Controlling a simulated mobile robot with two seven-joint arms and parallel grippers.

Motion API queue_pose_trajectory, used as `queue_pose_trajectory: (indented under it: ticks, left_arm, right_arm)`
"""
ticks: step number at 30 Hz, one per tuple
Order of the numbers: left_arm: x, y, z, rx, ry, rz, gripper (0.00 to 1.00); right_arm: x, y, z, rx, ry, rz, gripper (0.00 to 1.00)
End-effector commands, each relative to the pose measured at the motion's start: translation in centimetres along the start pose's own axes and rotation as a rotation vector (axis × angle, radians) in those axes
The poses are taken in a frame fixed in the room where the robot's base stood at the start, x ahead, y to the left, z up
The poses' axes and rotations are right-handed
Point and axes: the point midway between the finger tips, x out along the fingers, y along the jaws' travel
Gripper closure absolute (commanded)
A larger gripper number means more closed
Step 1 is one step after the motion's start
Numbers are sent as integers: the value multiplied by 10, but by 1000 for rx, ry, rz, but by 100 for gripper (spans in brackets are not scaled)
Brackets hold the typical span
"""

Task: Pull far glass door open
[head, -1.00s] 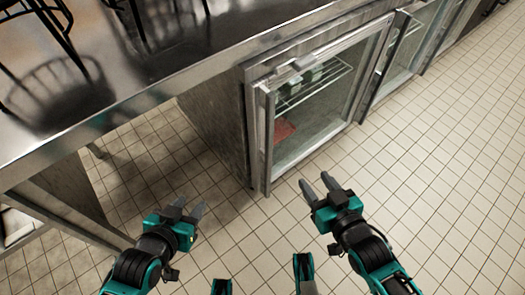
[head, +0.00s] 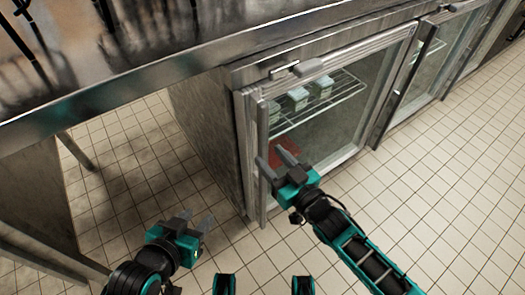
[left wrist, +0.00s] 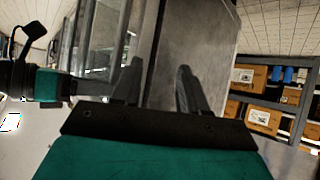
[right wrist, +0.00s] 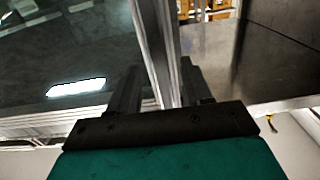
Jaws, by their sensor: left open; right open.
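A row of glass doors runs along the steel counter front. The leftmost glass door (head: 345,125) has a metal frame, with a wire shelf behind its glass. A second glass door (head: 428,62) stands further right; which one the task calls far I cannot tell. My right gripper (head: 273,159) is open at the left upright edge of the leftmost door. In the right wrist view this metal edge (right wrist: 157,45) runs between the open fingers; contact is unclear. My left gripper (head: 197,219) is open and empty over the floor, left of the door.
The steel counter (head: 150,85) overhangs the doors at the left. Several small containers (head: 299,97) stand on the wire shelf. The tiled floor (head: 440,200) in front is clear. Shelving with cardboard boxes (left wrist: 262,118) shows in the left wrist view.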

Motion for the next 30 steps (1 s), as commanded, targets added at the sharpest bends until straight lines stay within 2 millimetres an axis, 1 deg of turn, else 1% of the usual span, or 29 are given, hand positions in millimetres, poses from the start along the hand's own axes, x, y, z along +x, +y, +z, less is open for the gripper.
queue_pose_trajectory:
  ticks: [1, 3, 6, 9, 13, 20, 30]
  left_arm:
    - [3, 0, 4, -1, -2, 2, 57]
    - [3, 1, 2, -1, 2, 5, 57]
    - [4, 3, 0, -2, 10, 8, 57]
    - [5, 4, -2, -6, 11, 10, 57]
    - [6, 6, -3, -12, 12, 12, 57]
    - [6, 7, -4, -14, 14, 13, 57]
    - [6, 6, -5, -12, 18, 13, 57]
  right_arm:
    - [11, 0, 2, 0, 2, 0, 51]
    - [22, 0, 2, -1, 2, 0, 51]
    - [34, 0, 2, 0, 0, 0, 51]
    - [41, 0, 1, -1, 0, 0, 51]
    - [44, 0, 1, -1, -1, 0, 51]
    - [44, 0, 0, -1, -1, 0, 52]
    - [44, 0, 0, -1, -1, 0, 85]
